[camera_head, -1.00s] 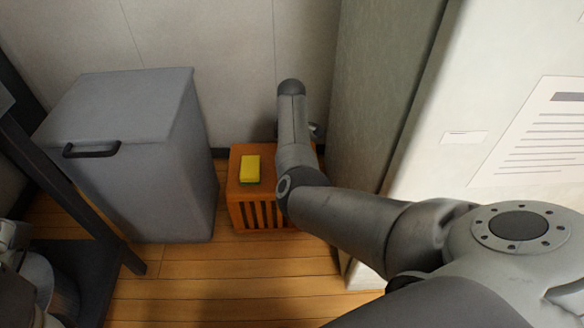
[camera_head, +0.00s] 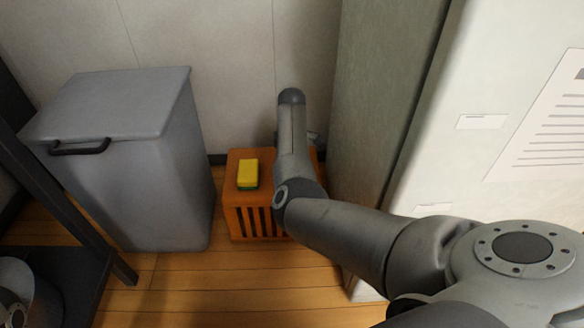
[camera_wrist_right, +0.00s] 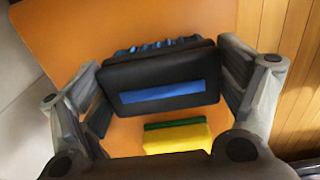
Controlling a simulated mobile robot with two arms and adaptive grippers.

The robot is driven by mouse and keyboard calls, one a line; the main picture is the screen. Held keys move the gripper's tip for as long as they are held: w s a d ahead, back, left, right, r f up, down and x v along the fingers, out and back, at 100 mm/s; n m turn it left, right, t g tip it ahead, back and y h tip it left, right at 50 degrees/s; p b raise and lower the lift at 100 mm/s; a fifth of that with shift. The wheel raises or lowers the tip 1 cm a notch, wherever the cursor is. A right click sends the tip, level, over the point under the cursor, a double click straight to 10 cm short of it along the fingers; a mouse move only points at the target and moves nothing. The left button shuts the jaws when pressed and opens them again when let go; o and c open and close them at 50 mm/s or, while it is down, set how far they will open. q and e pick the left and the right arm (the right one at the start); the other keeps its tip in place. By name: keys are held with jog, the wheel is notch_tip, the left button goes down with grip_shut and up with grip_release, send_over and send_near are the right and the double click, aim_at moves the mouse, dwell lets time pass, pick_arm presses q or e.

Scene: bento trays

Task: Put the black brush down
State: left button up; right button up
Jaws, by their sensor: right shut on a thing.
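The black brush (camera_wrist_right: 155,72), with a blue stripe and blue bristles at its far edge, is between the fingers of my right gripper (camera_wrist_right: 160,88). The gripper is shut on it, above the orange top of a slatted wooden stool (camera_head: 236,205). I cannot tell whether the brush touches that top. In the head view my right forearm hides the brush and most of the gripper. A yellow and green sponge (camera_head: 248,174) lies on the stool, left of my arm; it also shows just below the brush in the right wrist view (camera_wrist_right: 178,137).
A grey lidded bin (camera_head: 150,165) stands left of the stool. A tall greenish panel (camera_head: 375,110) and a white unit with notices (camera_head: 475,160) stand close on the right. A dark rack (camera_head: 75,210) is at the left edge. Wooden floor (camera_head: 220,280) in front is clear.

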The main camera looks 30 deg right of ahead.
jog(key=o, duration=0.9)
jog(key=shift+f, duration=0.15)
